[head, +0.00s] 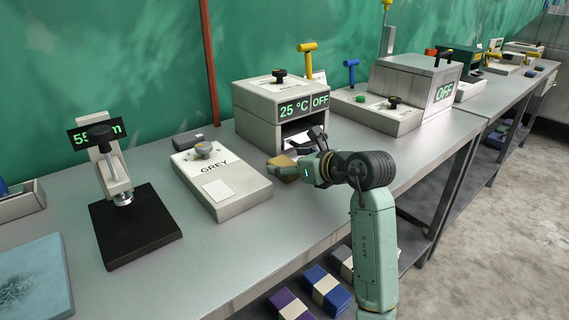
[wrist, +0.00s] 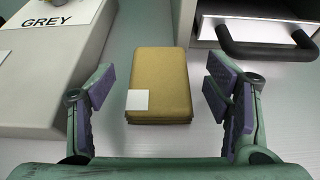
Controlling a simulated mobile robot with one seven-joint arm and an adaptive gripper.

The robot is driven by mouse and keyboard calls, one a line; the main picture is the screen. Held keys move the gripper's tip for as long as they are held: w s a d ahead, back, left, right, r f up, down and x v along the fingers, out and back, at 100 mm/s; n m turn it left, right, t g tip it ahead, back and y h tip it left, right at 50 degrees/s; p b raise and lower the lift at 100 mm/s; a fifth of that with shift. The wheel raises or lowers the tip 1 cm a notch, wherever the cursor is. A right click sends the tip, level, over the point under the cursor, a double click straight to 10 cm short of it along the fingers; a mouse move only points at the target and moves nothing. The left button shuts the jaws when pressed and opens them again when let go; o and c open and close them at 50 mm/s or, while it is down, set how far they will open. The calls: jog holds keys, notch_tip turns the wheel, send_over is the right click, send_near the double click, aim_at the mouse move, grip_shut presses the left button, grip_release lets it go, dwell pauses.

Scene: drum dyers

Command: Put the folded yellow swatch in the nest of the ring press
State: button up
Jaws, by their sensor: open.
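The folded yellow swatch (wrist: 172,70) lies flat on the bench, a mustard-coloured stack with a small white label on its near left part. In the head view the swatch (head: 280,163) shows just left of my gripper (head: 300,166), between the grey box and the heated box. In the wrist view my gripper (wrist: 160,92) is open, with one purple-padded finger on each side of the swatch and a gap on both sides. I cannot tell for sure which machine is the ring press.
The GREY-labelled box (head: 225,183) stands close on the left. The 25 °C OFF box (head: 262,112) is behind, with an open front and black handle (wrist: 268,50). A black-based stand (head: 133,228) is further left. Bare bench lies in front.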

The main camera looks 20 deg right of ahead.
jog(key=shift+x, duration=0.8)
jog(key=c, duration=1.3)
jog(key=shift+r, duration=0.15)
